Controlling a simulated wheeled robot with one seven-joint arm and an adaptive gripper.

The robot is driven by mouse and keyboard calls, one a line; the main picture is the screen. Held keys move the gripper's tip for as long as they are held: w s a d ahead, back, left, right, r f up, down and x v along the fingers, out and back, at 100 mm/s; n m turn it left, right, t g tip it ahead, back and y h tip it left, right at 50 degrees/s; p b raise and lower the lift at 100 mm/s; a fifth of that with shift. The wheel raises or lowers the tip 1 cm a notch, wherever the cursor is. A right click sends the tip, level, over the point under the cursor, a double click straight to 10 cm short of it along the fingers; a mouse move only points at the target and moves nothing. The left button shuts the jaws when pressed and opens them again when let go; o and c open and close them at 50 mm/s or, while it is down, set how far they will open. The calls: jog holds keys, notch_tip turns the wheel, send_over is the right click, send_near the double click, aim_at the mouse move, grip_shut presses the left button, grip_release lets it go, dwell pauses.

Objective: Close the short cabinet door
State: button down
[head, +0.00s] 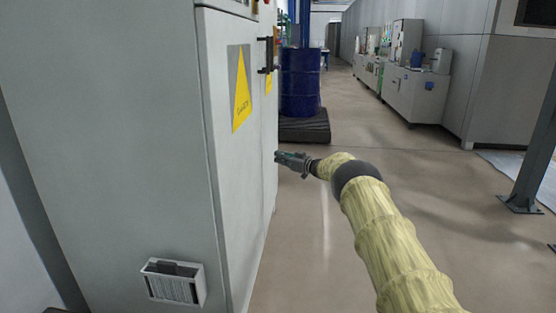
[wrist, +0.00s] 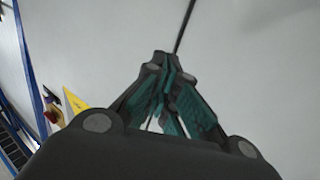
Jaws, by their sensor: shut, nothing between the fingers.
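The grey cabinet (head: 110,150) fills the left of the head view. Its door face (head: 235,180) carries a yellow warning sign (head: 241,95) and a black handle (head: 265,56). I cannot tell how far the door stands from its frame. My gripper (head: 278,157) is at the far right edge of this face, below the handle. Its fingers are together and empty. In the wrist view the closed fingertips (wrist: 170,62) are in front of a pale grey panel (wrist: 250,70) with a dark seam above them. Contact cannot be made out.
A blue drum (head: 301,85) stands on a black pallet (head: 304,127) beyond the cabinet. A vent box (head: 173,281) sticks out low on the cabinet's near side. Grey benches (head: 413,93) line the right wall and a dark post (head: 530,160) stands at right. The middle floor is clear.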

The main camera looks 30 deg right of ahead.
jog(key=s+d+p, duration=0.2)
jog(key=s+d, duration=0.5)
jog(key=d, duration=0.5)
jog(key=shift+s, duration=0.3)
jog(key=shift+a+f, duration=0.1)
jog(key=shift+a, duration=0.05)
